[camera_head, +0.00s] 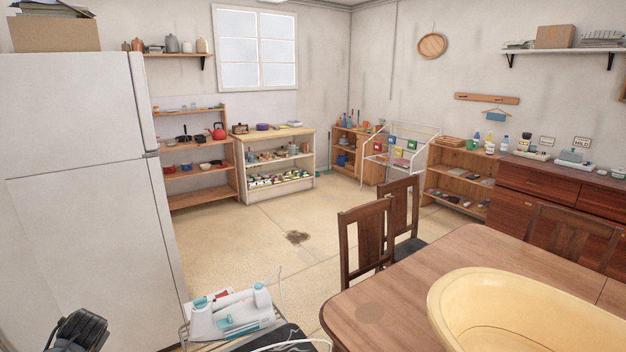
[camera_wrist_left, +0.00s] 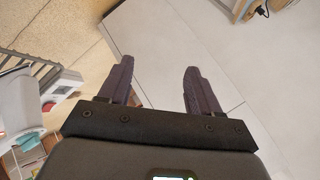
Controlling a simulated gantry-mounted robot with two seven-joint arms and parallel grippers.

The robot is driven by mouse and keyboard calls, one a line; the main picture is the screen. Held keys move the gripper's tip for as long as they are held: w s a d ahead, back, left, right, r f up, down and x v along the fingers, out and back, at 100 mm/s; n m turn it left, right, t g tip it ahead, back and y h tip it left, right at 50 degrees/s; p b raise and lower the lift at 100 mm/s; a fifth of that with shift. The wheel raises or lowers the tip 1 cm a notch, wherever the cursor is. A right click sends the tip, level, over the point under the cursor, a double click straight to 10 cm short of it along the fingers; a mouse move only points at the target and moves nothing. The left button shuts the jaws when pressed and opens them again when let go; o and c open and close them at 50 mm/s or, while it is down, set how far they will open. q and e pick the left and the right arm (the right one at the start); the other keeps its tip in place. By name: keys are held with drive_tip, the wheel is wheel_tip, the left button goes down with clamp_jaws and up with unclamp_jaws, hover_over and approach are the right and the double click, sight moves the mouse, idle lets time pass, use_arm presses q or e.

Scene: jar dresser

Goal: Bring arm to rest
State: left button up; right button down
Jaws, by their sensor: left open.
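My left gripper (camera_wrist_left: 157,64) shows in the left wrist view with its two dark fingers spread apart. Nothing is between them, and the pale fridge surface (camera_wrist_left: 185,35) lies beyond. In the head view, a dark part of my left arm shows at the bottom left corner, in front of the white fridge (camera_head: 85,190); the fingers cannot be made out there. My right gripper is in neither view. The dark red dresser (camera_head: 545,205) stands at the right wall with jars and small items on top.
A wooden table (camera_head: 400,290) with a large yellow basin (camera_head: 530,320) fills the lower right, with chairs (camera_head: 367,240) around it. The floor (camera_head: 250,250) beyond is mostly clear, with shelves along the walls.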

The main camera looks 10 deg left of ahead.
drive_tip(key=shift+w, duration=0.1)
use_arm(q)
drive_tip(key=s+d+f+m+h, duration=0.1)
drive_tip(key=s+d+f, duration=0.45)
drive_tip(key=d, duration=0.35)
drive_tip(key=s+d+f+m+g+h, duration=0.1)
drive_tip(key=s+d+f+h, duration=0.1)
drive_tip(key=s+d+f, duration=0.5)
drive_tip(key=s+d+f+m+h, duration=0.1)
drive_tip(key=s+d+f, duration=0.3)
drive_tip(key=d, duration=0.6)
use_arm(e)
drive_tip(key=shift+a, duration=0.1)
use_arm(q)
drive_tip(key=s+d+r+h, duration=0.1)
drive_tip(key=s+d+h, duration=0.3)
drive_tip(key=s+d, duration=1.1)
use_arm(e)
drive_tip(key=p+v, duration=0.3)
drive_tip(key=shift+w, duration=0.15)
use_arm(q)
wheel_tip(320, 180, up, 31)
drive_tip(key=s+p, duration=0.2)
drive_tip(key=p, duration=2.5)
drive_tip(key=shift+a, duration=0.35)
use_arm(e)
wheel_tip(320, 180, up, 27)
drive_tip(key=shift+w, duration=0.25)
use_arm(q)
drive_tip(key=shift+s+f, duration=0.1)
